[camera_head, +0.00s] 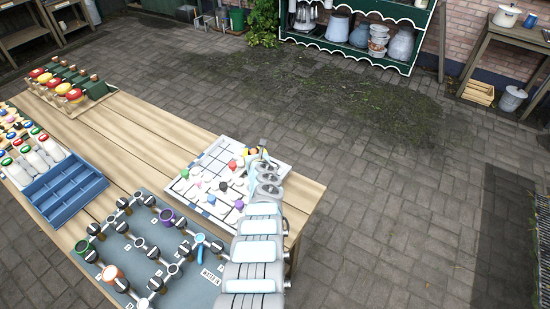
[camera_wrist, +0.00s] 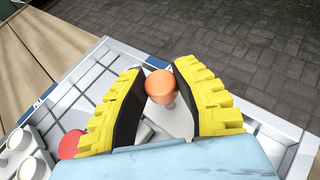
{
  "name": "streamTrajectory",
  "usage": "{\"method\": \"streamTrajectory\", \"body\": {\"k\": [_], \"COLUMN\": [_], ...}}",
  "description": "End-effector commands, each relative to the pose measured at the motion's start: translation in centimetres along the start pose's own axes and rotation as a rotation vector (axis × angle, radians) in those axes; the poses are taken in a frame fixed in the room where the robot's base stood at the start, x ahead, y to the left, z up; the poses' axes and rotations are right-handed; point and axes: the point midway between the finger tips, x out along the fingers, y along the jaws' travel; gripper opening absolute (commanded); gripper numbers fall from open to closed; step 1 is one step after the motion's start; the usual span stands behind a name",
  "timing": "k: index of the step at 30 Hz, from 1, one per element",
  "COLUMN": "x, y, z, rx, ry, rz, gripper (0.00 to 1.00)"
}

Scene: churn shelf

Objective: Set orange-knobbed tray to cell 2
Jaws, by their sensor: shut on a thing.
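My gripper (camera_wrist: 161,76) has yellow ribbed fingers and is shut on an orange knob (camera_wrist: 161,88), which sits between the fingertips in the wrist view. A pale grey piece (camera_wrist: 178,120) shows below the knob; the fingers hide most of it. In the head view my gripper (camera_head: 252,151) is over the far right part of a white gridded board (camera_head: 213,152). I cannot tell whether the held piece touches the board. The grid cells show no readable numbers.
Pieces with red (camera_head: 232,164), green (camera_head: 184,173) and purple (camera_head: 239,204) knobs stand on the board. A grey mat with valves (camera_head: 185,248) lies in front, a blue divided crate (camera_head: 66,188) to the left. The board's far left cells look empty.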

Motion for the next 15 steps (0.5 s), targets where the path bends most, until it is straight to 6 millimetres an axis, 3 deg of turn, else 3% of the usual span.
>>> {"method": "streamTrajectory", "body": {"k": [3, 15], "x": [1.2, 2.0], "y": [1.6, 2.5], "z": [-0.1, 0.7], "rx": [-0.003, -0.004], "ry": [-0.002, 0.001], "rz": [0.007, 0.002], "gripper": [0.00, 0.00]}}
